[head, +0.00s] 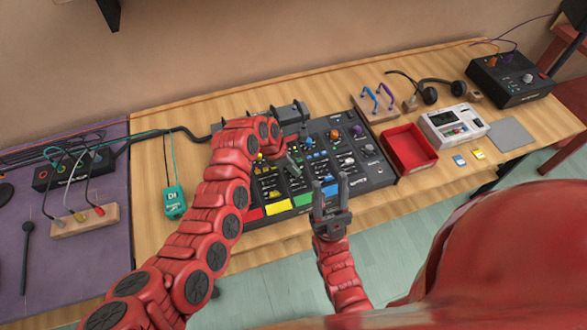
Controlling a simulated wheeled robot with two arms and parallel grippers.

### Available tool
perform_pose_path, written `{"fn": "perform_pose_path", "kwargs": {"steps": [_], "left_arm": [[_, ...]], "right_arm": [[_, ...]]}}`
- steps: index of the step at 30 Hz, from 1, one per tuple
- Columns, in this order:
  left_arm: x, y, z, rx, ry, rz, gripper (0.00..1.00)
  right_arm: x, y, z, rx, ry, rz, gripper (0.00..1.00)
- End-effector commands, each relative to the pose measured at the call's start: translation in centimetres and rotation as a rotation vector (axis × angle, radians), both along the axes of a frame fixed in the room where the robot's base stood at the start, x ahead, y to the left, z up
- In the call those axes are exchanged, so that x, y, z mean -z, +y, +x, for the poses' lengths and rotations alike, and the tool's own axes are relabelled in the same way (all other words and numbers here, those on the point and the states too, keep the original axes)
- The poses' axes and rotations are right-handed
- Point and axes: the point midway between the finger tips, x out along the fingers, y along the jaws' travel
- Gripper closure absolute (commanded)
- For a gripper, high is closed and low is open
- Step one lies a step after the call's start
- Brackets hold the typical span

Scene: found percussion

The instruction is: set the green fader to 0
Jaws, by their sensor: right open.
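A black mixer (346,169) lies on the wooden table, with rows of knobs and fader slots. Red, yellow, green and blue patches mark its front edge; the green patch (303,199) lies left of the blue one. I cannot make out the green fader's cap or its position. My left arm reaches over the mixer's left part and covers some of it. My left gripper (291,161) points down over the middle; its jaw opening is unclear. My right gripper (330,188) is open and empty, at the mixer's front edge near the blue patch, its two fingers apart.
A red tray (409,149) and a white device (453,125) stand right of the mixer. A teal box (175,203) lies to its left. Headphones (430,92) and a black box with knobs (509,80) are farther right.

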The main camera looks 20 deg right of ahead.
Motion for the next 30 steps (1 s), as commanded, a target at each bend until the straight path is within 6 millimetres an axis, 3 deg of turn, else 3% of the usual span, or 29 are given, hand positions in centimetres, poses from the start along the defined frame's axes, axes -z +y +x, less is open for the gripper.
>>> {"fn": "perform_pose_path", "kwargs": {"steps": [1, 4, 5, 19, 23, 30], "left_arm": [[0.0, 0.0, 0.0, 0.000, 0.000, 0.000, 0.73], [0.0, 0.0, 0.0, 0.000, 0.000, 0.000, 0.55], [0.0, 0.0, 0.0, 0.000, 0.000, 0.000, 0.54], [-0.9, 0.3, 0.0, 0.002, 0.000, 0.000, 0.54], [-2.3, 0.9, 0.0, -0.001, -0.002, -0.002, 0.54], [-6.6, 2.7, 0.1, -0.001, -0.007, -0.004, 0.54]], "right_arm": [[0.0, 0.0, 0.0, 0.000, 0.000, 0.000, 0.54], [0.0, 0.0, 0.0, 0.000, 0.000, 0.000, 0.54], [0.0, 0.0, 0.0, 0.000, 0.000, 0.000, 0.54], [0.4, 0.0, 0.0, 0.000, 0.000, 0.000, 0.54], [0.9, 0.0, 0.0, 0.000, 0.000, 0.000, 0.54], [2.7, 0.0, 0.0, 0.000, 0.000, 0.000, 0.54]]}}
